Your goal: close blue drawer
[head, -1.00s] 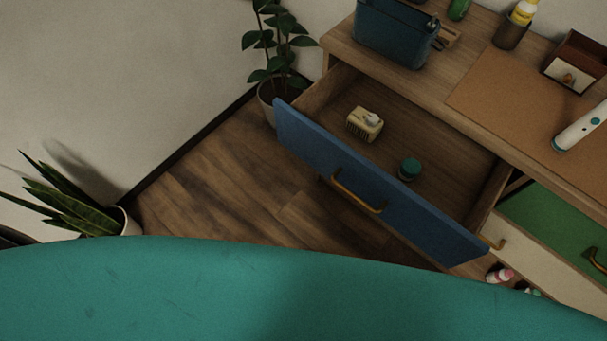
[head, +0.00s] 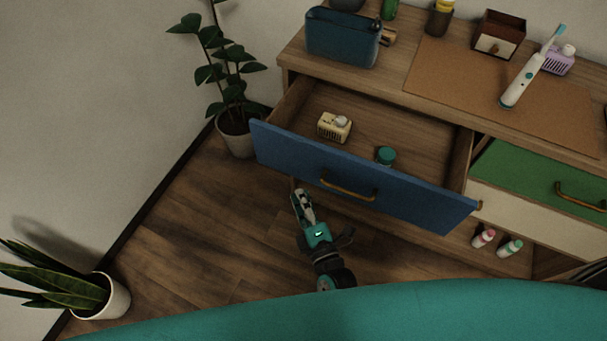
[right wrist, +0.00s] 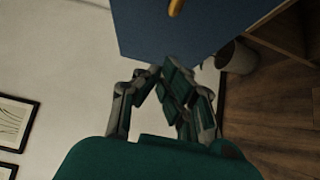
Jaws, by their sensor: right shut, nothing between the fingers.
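The blue drawer (head: 415,202) is pulled well out of the wooden dresser, with its brass handle (head: 348,188) on the front. Inside it lie a small cream box-like item (head: 334,127) and a teal-lidded jar (head: 386,156). My right gripper (head: 302,196) is shut and empty, in front of the drawer, just below and left of the handle in the head view. In the right wrist view the fingers (right wrist: 165,82) show close to the blue front (right wrist: 205,30); whether they touch it I cannot tell. My left gripper is out of view.
A potted plant (head: 237,130) stands beside the dresser's left side, and another (head: 95,298) by the wall. The dresser top (head: 400,85) holds several objects. A green drawer (head: 530,175) and two small bottles (head: 497,243) are at right. Floor is open left of my arm.

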